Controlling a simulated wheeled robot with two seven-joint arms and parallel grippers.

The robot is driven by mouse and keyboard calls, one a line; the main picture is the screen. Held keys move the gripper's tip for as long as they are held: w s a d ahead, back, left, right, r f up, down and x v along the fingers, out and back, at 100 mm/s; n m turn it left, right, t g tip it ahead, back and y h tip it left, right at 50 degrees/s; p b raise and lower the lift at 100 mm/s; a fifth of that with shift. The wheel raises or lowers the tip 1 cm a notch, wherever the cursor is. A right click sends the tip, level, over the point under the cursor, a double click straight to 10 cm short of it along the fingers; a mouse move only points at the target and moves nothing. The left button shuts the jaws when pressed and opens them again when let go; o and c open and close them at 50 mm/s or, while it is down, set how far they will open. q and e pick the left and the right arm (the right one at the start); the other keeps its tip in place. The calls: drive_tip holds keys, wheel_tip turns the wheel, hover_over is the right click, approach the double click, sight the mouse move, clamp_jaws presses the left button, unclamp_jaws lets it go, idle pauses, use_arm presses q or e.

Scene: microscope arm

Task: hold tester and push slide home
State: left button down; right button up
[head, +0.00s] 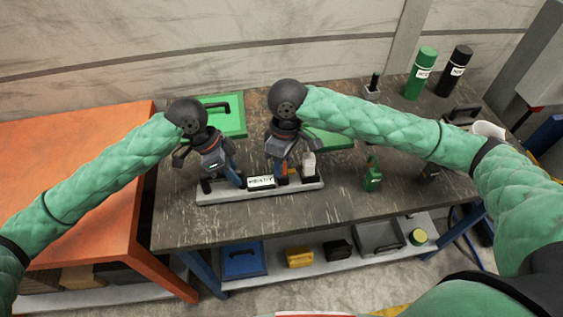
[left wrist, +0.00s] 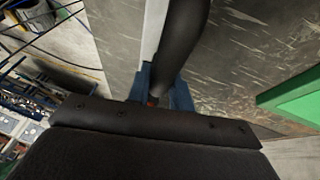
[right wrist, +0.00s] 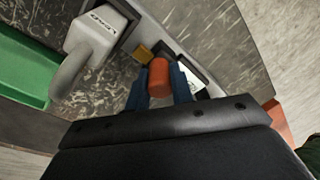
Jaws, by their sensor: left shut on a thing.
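The tester is a long pale grey base (head: 222,196) on the dark table, with a small white display reading READY (head: 261,182). My left gripper (head: 238,180) is at its left part, shut on a black handle (left wrist: 178,45) in the left wrist view. My right gripper (head: 281,176) is over the right part. In the right wrist view an orange knob (right wrist: 158,78) stands between its blue fingers; whether they press on it is unclear. A white plug marked LOAD (right wrist: 98,40) stands beside it. I cannot make out the slide apart from the orange knob.
Green cases (head: 222,118) lie behind the tester. A green padlock-like block (head: 373,176) stands to the right. Green (head: 421,72) and black (head: 455,70) canisters stand at the back right. An orange bench (head: 80,180) adjoins on the left. The front table strip is clear.

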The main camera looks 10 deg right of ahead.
clamp_jaws()
drive_tip(key=shift+d, duration=1.4)
drive_tip(key=o, duration=0.7)
unclamp_jaws()
drive_tip(key=r, duration=0.4)
drive_tip(key=w+r, duration=0.1)
drive_tip(key=r, duration=0.3)
drive_tip(key=d+r, duration=0.1)
drive_tip(key=r, duration=0.2)
drive_tip(key=shift+w+r, duration=0.35)
drive_tip(key=shift+r, duration=0.05)
